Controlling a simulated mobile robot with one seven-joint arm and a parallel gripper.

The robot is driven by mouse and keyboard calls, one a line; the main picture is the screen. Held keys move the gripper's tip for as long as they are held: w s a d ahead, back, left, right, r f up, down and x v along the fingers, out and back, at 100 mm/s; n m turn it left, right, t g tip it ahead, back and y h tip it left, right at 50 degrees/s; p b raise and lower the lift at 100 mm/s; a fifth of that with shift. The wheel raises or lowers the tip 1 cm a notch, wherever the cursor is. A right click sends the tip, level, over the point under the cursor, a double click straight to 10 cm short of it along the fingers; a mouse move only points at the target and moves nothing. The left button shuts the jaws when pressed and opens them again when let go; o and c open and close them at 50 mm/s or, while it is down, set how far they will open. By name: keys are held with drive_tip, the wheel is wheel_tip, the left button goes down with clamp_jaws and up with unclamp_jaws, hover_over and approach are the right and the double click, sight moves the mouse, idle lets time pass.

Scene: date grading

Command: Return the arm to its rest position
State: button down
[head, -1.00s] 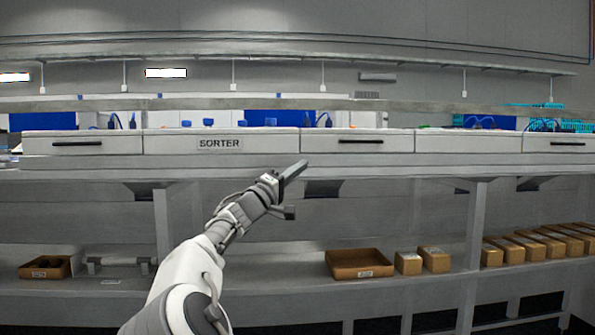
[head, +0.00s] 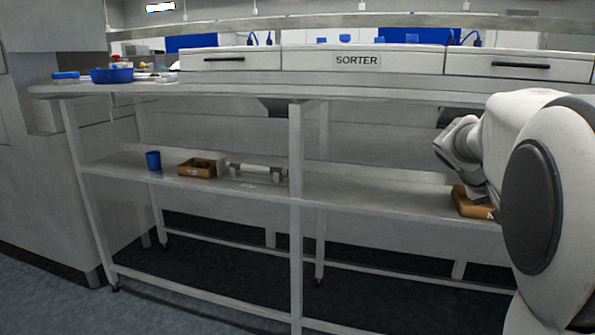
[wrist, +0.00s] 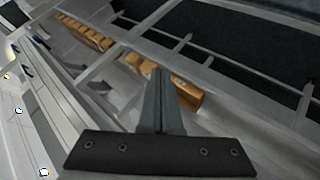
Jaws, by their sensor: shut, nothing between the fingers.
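My arm (head: 545,190) fills the right side of the head view, with its upper links bent towards the workbench. My gripper is hidden behind those links in the head view. In the wrist view my gripper (wrist: 161,95) shows its two fingers together with nothing between them. The fingers point over the lower shelf, where brown boxes lie beyond the tips; no contact shows.
The workbench (head: 140,88) has a SORTER drawer (head: 357,61) and a blue bowl (head: 111,75) on top. The lower shelf (head: 350,198) holds a blue cup (head: 153,160) and a brown tray (head: 197,168). Another brown box (head: 470,203) is partly behind my arm. Floor at left front is clear.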

drive_tip(key=s+a+f+n+t+y, duration=0.1)
drive_tip(key=s+a+f+y, duration=0.2)
drive_tip(key=s+a, duration=0.55)
drive_tip(key=s+a+f+n+y, duration=0.2)
drive_tip(key=s+a+f+y, duration=0.1)
drive_tip(key=s+a, duration=0.55)
drive_tip(key=s+a+f+n+t+y, duration=0.1)
drive_tip(key=s+a+f+y, duration=0.25)
drive_tip(key=s+a, duration=0.45)
wheel_tip(320, 180, up, 29)
drive_tip(key=w+a+p, duration=0.2)
drive_tip(key=p, duration=2.6)
